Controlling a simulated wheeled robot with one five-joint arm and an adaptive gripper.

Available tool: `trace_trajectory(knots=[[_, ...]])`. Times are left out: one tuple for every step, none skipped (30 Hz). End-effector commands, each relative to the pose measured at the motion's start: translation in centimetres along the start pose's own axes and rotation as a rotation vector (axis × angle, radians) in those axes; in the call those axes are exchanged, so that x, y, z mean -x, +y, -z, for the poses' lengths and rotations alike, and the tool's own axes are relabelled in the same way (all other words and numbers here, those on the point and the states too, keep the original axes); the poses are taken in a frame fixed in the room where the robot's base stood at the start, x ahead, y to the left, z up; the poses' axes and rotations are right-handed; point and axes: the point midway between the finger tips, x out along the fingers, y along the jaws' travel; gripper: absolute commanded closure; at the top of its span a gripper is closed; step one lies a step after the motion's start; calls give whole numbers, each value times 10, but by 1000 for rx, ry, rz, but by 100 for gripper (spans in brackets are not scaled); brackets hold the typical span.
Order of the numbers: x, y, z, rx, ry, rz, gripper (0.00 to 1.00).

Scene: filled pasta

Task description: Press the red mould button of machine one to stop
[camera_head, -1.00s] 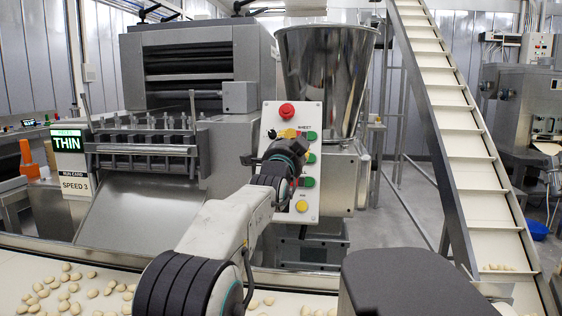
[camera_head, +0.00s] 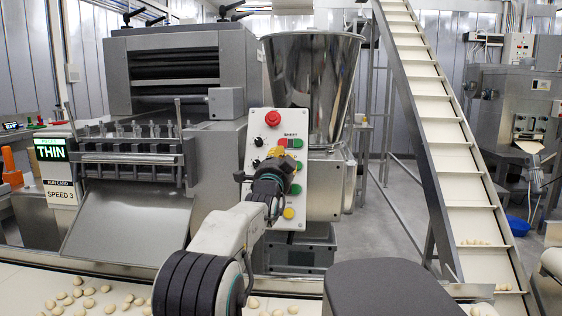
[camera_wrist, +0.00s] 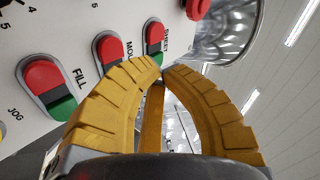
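The control panel (camera_head: 247,190) of the near machine stands in front of the steel hopper, with the arm across it. In the wrist view the red mould button (camera_wrist: 108,49) sits between the FILL and SHEET pairs, its label partly covered by a yellow finger. My gripper (camera_wrist: 162,71) has its fingertips together with nothing between them, just right of the mould pair. Whether it touches the panel I cannot tell. In the head view my gripper (camera_head: 278,152) hides the red mould button; the green mould button (camera_head: 297,166) shows beside it.
The red FILL button (camera_wrist: 43,76) and green SHEET button (camera_wrist: 154,34) are close by. A round red button (camera_head: 272,118) tops the panel. The hopper (camera_head: 312,85) stands behind it, an inclined conveyor (camera_head: 450,150) to the right. A belt with pasta pieces (camera_head: 100,303) runs in front.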

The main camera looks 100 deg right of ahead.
Motion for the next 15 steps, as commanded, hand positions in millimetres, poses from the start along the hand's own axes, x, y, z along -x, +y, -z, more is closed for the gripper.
trace_trajectory(knots=[[-4, 3, -2, 0, -2, -2, 100], [-6, 5, -2, 0, -2, -2, 100], [-9, 7, -3, 0, -2, -1, 100], [-11, 8, -4, 0, -2, -1, 100], [-12, 10, -4, 0, -2, -1, 100], [-14, 12, -5, 0, -3, -1, 100], [-15, 14, -6, 0, -3, 0, 100], [-16, 14, -6, 0, -2, 1, 100], [-18, 16, -6, 0, -3, 1, 100], [-18, 17, -7, 0, -3, 1, 100], [-19, 18, -7, 0, -3, 0, 100], [-20, 19, -8, 0, -3, 0, 100], [-20, 20, -8, 0, -3, 0, 100], [-21, 20, -8, 0, -3, 0, 100], [-21, 20, -8, 0, -3, 1, 100]])
